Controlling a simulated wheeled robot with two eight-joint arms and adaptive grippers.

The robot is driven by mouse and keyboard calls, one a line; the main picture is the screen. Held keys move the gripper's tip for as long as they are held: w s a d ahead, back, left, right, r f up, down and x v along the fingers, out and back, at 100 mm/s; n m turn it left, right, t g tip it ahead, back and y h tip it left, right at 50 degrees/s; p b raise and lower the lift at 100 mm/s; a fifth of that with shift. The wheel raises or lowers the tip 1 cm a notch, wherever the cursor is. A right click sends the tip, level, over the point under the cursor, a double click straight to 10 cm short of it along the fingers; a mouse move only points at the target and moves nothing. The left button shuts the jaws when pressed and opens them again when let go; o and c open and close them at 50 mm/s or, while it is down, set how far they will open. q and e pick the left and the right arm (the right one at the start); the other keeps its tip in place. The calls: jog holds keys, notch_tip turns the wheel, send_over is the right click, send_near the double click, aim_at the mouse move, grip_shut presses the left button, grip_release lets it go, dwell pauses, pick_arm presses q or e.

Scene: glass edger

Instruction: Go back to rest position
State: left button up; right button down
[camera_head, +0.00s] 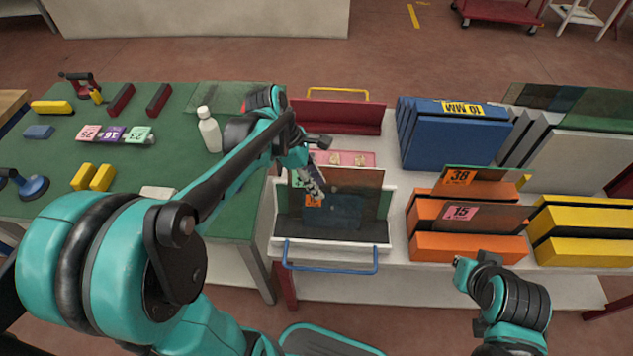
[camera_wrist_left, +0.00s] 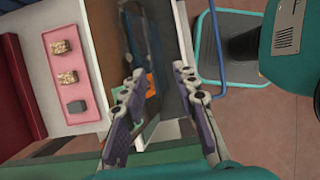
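My left gripper (camera_head: 312,182) hangs over the white tray (camera_head: 283,246) with the blue handle. In the left wrist view its two fingers (camera_wrist_left: 160,82) are spread apart with nothing clearly held between them. Dark glass panes stand upright in the tray, among them a brownish pane (camera_head: 350,180) and a dark blue one (camera_head: 345,211). An orange label (camera_head: 314,200) shows by the gripper, and also in the left wrist view (camera_wrist_left: 151,86). My right arm (camera_head: 505,298) comes in at lower right; its gripper fingers are not visible.
Orange racks (camera_head: 470,247) and yellow racks (camera_head: 590,252) stand to the right, with a blue rack (camera_head: 450,143) behind. A pink tray (camera_head: 365,159) and red tray (camera_head: 335,116) lie behind the white tray. A white bottle (camera_head: 209,130) stands on the green table (camera_head: 165,165) near my left forearm.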

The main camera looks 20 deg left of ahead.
dwell(0.3)
pick_arm(q)
jog(key=s+r+m+t+y, duration=0.1)
jog(key=s+m+t+y, duration=0.3)
jog(key=s+m, duration=0.6)
jog(key=m+t, duration=0.2)
jog(key=m, duration=0.9)
jog(key=shift+r+y, duration=0.2)
jog(key=shift+y, duration=0.1)
